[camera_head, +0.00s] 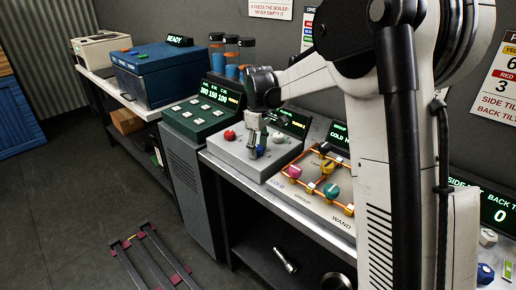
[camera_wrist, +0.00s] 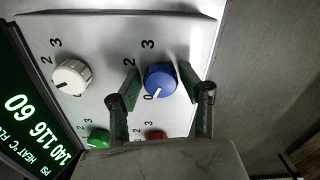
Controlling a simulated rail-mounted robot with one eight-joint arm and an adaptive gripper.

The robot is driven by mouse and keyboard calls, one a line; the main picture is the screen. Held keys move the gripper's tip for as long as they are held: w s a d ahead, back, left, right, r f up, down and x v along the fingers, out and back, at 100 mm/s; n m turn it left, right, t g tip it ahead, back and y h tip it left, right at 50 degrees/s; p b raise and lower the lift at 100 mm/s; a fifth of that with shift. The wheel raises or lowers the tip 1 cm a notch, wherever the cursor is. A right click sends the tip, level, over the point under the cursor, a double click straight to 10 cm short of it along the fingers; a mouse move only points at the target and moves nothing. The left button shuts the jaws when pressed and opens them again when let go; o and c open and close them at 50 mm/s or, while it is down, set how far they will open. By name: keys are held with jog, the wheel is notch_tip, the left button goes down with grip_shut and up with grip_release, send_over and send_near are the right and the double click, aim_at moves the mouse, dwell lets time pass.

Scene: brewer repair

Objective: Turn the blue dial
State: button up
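The blue dial (camera_wrist: 161,78) sits on a light grey panel (camera_wrist: 110,30) in the wrist view. Its pale pointer line is aimed to the lower left, near a printed 0, with a 3 above it and a 2 to its left. My gripper (camera_wrist: 159,84) has one finger on each side of the dial. A gap shows between the left finger and the dial; the right finger is closer, and contact there is unclear. In the head view my gripper (camera_head: 257,148) points down over the grey dial box (camera_head: 228,154) and largely hides the blue dial.
A white dial (camera_wrist: 72,76), a green dial (camera_wrist: 98,138) and a red dial (camera_wrist: 157,137) share the panel. A green-lit display (camera_wrist: 35,130) borders it at left. In the head view an orange pipe frame with coloured knobs (camera_head: 330,191) stands to the right.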

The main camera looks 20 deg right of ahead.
aim_at(258, 148)
jog(key=shift+o, duration=0.6)
notch_tip(258, 148, up, 12)
dwell(0.5)
